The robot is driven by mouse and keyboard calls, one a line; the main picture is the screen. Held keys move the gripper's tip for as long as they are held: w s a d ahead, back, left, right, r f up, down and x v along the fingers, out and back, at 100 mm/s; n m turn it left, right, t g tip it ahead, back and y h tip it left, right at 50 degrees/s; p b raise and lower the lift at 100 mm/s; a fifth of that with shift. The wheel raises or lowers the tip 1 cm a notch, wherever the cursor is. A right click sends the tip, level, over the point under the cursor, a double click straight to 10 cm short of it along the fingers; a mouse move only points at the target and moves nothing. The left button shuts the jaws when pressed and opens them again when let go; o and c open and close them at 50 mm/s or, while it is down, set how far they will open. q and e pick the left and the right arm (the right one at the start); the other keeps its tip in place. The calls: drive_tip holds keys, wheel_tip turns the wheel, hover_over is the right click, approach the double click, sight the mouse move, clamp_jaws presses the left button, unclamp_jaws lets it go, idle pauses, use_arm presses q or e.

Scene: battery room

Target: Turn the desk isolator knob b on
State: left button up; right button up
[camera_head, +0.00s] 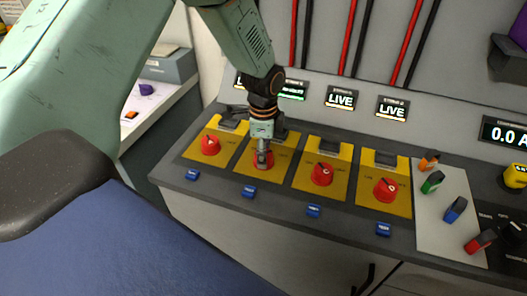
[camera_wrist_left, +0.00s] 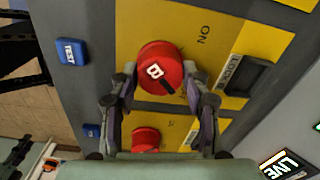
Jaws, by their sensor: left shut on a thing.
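The red round isolator knob b (camera_wrist_left: 160,65) carries a white letter B and sits on a yellow plate (camera_wrist_left: 205,20). In the head view knob b (camera_head: 264,164) is second from the left, partly hidden by my left gripper (camera_head: 263,157). In the wrist view my left gripper (camera_wrist_left: 160,80) has a finger on each side of the knob and is shut on it. A black pointer mark on the knob points toward the lower right in the wrist view. The display (camera_head: 292,90) above knob b is partly hidden and shows green text. My right gripper is not in view.
Red knobs (camera_head: 211,145), (camera_head: 322,174) and (camera_head: 386,188) stand beside knob b. Blue test buttons (camera_head: 249,192) line the front edge. LIVE displays (camera_head: 341,97) stand behind. Coloured toggles (camera_head: 456,208) are at right. A blue padded seat (camera_head: 110,245) fills the lower left.

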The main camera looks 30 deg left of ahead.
use_arm(q)
drive_tip(key=shift+s, duration=0.1)
drive_tip(key=n+p, duration=0.6)
drive_tip(key=n, duration=0.2)
drive_tip(key=shift+n+p, duration=0.3)
drive_tip(key=shift+n, duration=0.1)
drive_tip(key=n+p, duration=0.2)
drive_tip(key=n, duration=0.2)
drive_tip(key=shift+s+f+n+g, duration=0.1)
drive_tip(key=shift+n+g, duration=0.2)
drive_tip(key=shift+f+n+p, duration=0.1)
drive_tip(key=shift+n+p, duration=0.8)
drive_tip(key=shift+n, duration=1.3)
drive_tip(key=shift+s, duration=0.1)
drive_tip(key=o, duration=1.1)
drive_tip(key=shift+w, duration=0.25)
drive_tip(key=shift+o, duration=0.2)
